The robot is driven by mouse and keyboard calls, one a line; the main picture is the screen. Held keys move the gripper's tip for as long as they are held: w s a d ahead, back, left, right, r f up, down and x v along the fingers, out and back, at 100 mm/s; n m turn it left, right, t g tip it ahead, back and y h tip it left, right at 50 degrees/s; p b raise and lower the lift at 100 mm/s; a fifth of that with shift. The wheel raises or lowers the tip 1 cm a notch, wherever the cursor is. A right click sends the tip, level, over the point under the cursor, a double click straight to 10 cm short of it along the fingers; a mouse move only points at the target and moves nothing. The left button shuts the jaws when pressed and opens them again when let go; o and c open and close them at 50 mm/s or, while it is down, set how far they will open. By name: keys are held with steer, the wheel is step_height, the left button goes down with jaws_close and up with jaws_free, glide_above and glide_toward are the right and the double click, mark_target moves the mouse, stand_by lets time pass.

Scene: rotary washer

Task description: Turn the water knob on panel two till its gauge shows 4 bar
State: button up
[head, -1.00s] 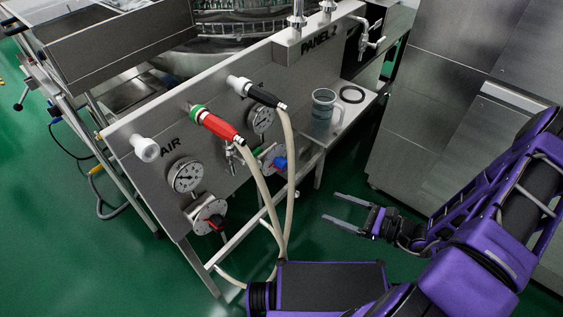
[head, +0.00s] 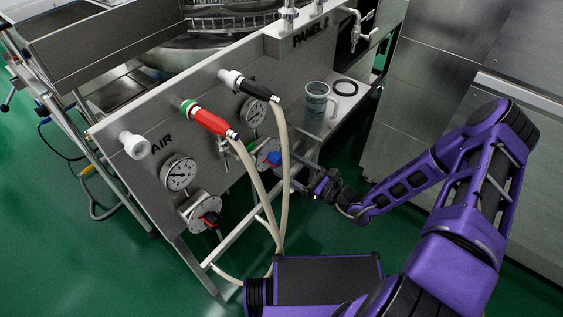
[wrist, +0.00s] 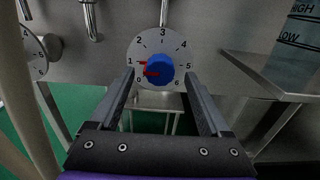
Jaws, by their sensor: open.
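The blue water knob (wrist: 159,69) sits on a round white dial (wrist: 164,45) numbered 0 to 6. Red marks show on its left side, near 0 and 1. In the head view the knob (head: 274,158) is low on the panel, partly behind a pale hose. The gauge (head: 253,112) above it is too small to read and is outside the wrist view. My gripper (wrist: 158,74) is open and empty, with its fingers reaching to either side of the knob. Contact cannot be told. In the head view my gripper (head: 290,171) is at the dial's right.
Pale hoses (head: 282,190) hang just left of my gripper. The red air knob (head: 209,218) and air gauge (head: 180,173) are farther left. A steel cabinet (head: 430,75) stands at the right.

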mark_target(280, 161)
steer(key=shift+x, duration=1.65)
jaws_close()
